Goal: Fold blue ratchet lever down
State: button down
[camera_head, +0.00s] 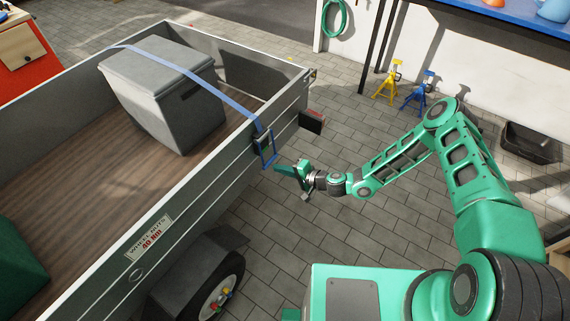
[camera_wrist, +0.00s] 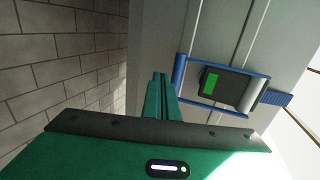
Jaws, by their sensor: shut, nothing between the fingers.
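The ratchet (camera_head: 262,143) sits on the outside of the trailer's side wall, at the end of a blue strap (camera_head: 205,75). Its blue lever (camera_head: 274,159) is a loop-shaped frame at the ratchet's lower end. In the wrist view the lever (camera_wrist: 179,69) frames the dark ratchet body (camera_wrist: 235,90), which has a green patch. How far the lever stands out from the wall I cannot tell. My gripper (camera_head: 279,168) is shut and empty, just right of and below the lever.
The grey trailer (camera_head: 190,185) fills the left, with a grey lidded box (camera_head: 160,90) strapped inside. A wheel (camera_head: 222,290) is below. Paved floor (camera_head: 330,225) around my gripper is clear.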

jog(key=s+d+f, duration=0.1)
jog(key=s+d, duration=0.4)
jog(key=d, duration=0.6)
jog(key=shift+s, duration=0.4)
jog(key=shift+f, duration=0.1)
jog(key=s+d+r+n+g+h, duration=0.3)
jog(key=s+d+r+h, duration=0.15)
jog(key=d+r, duration=1)
jog(key=s+d+r+n+g+h, duration=0.3)
jog(key=d+r+h, duration=0.2)
jog(key=d+r, duration=0.95)
jog(key=s+d+r+m+h, duration=0.1)
jog(key=s+d+r+m, duration=0.2)
jog(key=s+r, duration=0.6)
jog(key=s+d+r+m+h, duration=0.1)
jog(key=s+d+r+m, duration=0.2)
jog(key=s+d+r, duration=0.3)
jog(key=s+r, duration=0.4)
jog(key=s, duration=0.5)
jog(key=shift+s+d+m+g, duration=0.2)
jog(key=shift+d+m+g, duration=0.1)
jog(key=shift+d+m, duration=0.1)
